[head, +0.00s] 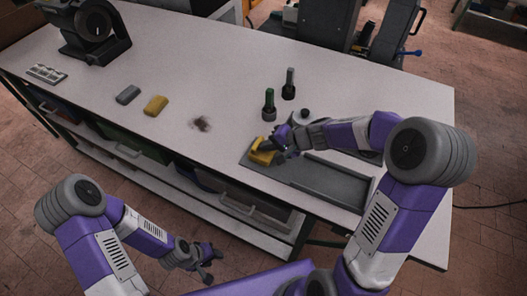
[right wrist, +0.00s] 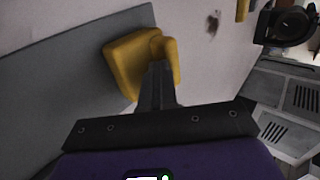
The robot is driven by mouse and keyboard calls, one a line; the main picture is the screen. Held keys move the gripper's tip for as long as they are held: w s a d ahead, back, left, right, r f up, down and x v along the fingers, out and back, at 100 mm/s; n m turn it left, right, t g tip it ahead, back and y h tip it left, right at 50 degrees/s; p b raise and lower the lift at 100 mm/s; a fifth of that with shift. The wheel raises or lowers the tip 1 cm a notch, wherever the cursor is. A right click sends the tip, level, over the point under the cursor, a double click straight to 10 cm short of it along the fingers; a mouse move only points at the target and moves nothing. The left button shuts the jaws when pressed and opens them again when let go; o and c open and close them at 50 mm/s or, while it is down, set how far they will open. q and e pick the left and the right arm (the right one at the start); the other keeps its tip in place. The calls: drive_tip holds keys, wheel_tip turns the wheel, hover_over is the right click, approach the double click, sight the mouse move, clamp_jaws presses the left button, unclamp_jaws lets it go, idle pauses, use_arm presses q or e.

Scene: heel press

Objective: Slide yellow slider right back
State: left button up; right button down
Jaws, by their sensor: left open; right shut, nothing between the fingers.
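The yellow slider (head: 262,151) sits at the left end of a grey rail (head: 335,178) on the white workbench. My right gripper (head: 279,143) is shut and empty, at the right side of the slider's raised part. In the right wrist view the shut fingers (right wrist: 158,85) reach up to the yellow slider (right wrist: 132,62) and cover part of it. I cannot tell whether they touch it. My left gripper (head: 204,262) is open and empty, low in front of the bench and away from the slider.
Green-handled (head: 269,104) and grey-handled (head: 289,84) tools stand behind the rail. A yellow block (head: 155,105), a grey block (head: 128,94) and a dark machine (head: 88,30) are further left. The rail is clear right of the slider. Shelves lie under the bench.

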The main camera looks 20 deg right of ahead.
drive_tip(key=shift+a, duration=0.15)
use_arm(q)
drive_tip(key=shift+s+f, duration=0.1)
drive_tip(key=shift+s, duration=0.1)
use_arm(e)
drive_tip(key=shift+a, duration=0.1)
drive_tip(key=shift+d, duration=0.25)
drive_tip(key=shift+s+d+f+b, duration=0.15)
drive_tip(key=shift+s+d+b, duration=0.4)
drive_tip(key=shift+s+d, duration=0.4)
use_arm(q)
drive_tip(key=shift+s+d+r+p, duration=0.15)
drive_tip(key=shift+s+r+p, duration=0.15)
drive_tip(key=shift+p, duration=0.6)
use_arm(e)
drive_tip(key=v, duration=1.1)
drive_tip(key=shift+s+d+f, duration=0.15)
drive_tip(key=shift+d+f, duration=0.05)
drive_tip(key=shift+d, duration=0.15)
use_arm(q)
drive_tip(key=shift+w, duration=0.1)
